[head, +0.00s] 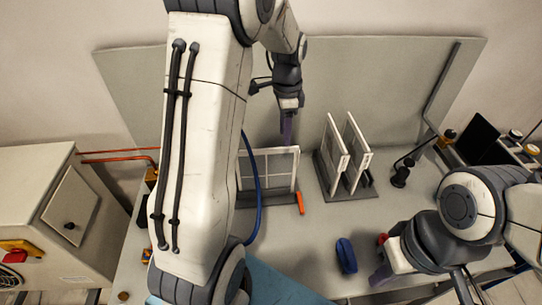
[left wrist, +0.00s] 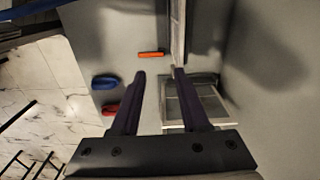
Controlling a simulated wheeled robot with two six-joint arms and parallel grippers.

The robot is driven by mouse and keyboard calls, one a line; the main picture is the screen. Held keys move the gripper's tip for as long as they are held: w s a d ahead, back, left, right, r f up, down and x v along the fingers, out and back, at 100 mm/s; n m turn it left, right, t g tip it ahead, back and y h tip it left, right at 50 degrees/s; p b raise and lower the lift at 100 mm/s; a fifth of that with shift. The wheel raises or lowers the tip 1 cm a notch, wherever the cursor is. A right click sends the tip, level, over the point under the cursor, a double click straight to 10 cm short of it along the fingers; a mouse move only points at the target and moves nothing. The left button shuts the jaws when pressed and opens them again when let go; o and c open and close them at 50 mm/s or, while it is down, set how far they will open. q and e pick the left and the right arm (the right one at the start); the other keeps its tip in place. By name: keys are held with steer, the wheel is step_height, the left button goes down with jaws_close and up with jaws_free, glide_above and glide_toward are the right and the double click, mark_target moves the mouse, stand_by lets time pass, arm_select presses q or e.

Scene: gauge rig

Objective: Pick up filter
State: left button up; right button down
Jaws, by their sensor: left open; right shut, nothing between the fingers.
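A white-framed panel with a grid face, which looks like a filter (head: 282,170), stands on the bench, partly hidden behind my arm. Two more white-framed panels (head: 338,150) stand upright side by side in a dark rack (head: 328,188) to its right. My left gripper (head: 287,140) is open and empty, pointing down above the gridded panel's top edge. In the left wrist view its fingers (left wrist: 159,74) are apart, with a gridded frame (left wrist: 205,103) by the right finger and a panel edge (left wrist: 177,35) beyond the fingertips. My right gripper (head: 381,276) is shut and empty, low at the right front.
An orange piece (head: 300,203) lies beside the gridded panel. A blue oval object (head: 346,256) and a red one (head: 382,239) lie at the front near my right gripper. A grey cabinet (head: 40,215) stands left. A back panel (head: 385,80) rises behind the bench.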

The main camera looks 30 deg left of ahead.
arm_select(q)
steer(key=a, duration=0.3)
steer(key=w+a+p, duration=0.1)
steer(key=a, duration=0.1)
steer(key=shift+a, duration=0.3)
steer(key=p, duration=0.1)
glide_above(266, 149)
step_height(266, 149, down, 5)
step_height(266, 149, down, 5)
steer(key=p, duration=0.3)
steer(key=shift+f, duration=0.3)
jaws_close()
arm_select(e)
step_height(266, 149, up, 6)
steer(key=shift+r, duration=0.2)
